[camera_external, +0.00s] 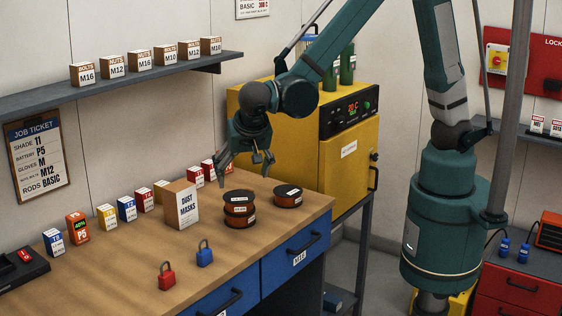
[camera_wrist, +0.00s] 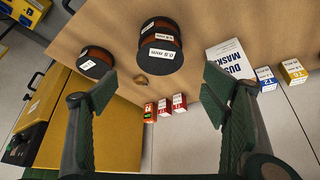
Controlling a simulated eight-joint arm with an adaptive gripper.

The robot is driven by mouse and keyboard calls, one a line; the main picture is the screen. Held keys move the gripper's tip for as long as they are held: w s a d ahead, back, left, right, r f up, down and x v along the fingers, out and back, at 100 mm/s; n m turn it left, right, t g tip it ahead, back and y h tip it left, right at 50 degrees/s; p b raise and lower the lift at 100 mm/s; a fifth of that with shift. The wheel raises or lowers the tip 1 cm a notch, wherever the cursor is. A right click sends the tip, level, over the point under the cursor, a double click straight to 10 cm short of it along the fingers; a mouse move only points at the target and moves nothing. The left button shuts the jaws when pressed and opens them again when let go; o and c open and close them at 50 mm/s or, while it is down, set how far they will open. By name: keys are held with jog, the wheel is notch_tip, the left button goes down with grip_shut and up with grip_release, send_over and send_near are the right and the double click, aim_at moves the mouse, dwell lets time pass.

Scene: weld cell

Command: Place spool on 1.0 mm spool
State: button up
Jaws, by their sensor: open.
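Two dark spools with orange-brown windings form a stack (camera_external: 239,208) near the right end of the bench; the stack also shows at top centre in the wrist view (camera_wrist: 163,42). A label on it reads 0.8 mm in the wrist view. A single similar spool (camera_external: 288,196) lies flat to its right, and shows at left in the wrist view (camera_wrist: 95,62). Its label is too small to read. My gripper (camera_external: 245,172) is open and empty above the back of the bench, behind the stack. Its fingers (camera_wrist: 165,105) are spread wide, with no spool between them.
A dust masks box (camera_external: 182,205) stands left of the stack. Several small boxes (camera_external: 144,199) line the back of the bench. Red (camera_external: 167,277) and blue (camera_external: 205,254) padlocks sit in front. A yellow cabinet (camera_external: 345,160) stands behind the bench's right end.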

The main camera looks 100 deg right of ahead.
dwell(0.5)
jog(key=s+r+n+t+y, duration=0.3)
jog(key=s+r+n, duration=0.4)
jog(key=s, duration=0.5)
jog(key=s+r+n+t+y, duration=0.3)
jog(key=s+r+n, duration=0.4)
jog(key=s, duration=0.5)
jog(key=shift+a+r+n, duration=0.3)
jog(key=shift+r+n, duration=0.05)
jog(key=shift+n, duration=0.65)
notch_tip(320, 180, down, 24)
jog(key=b, duration=2.4)
jog(key=shift+r, duration=0.1)
dwell(0.6)
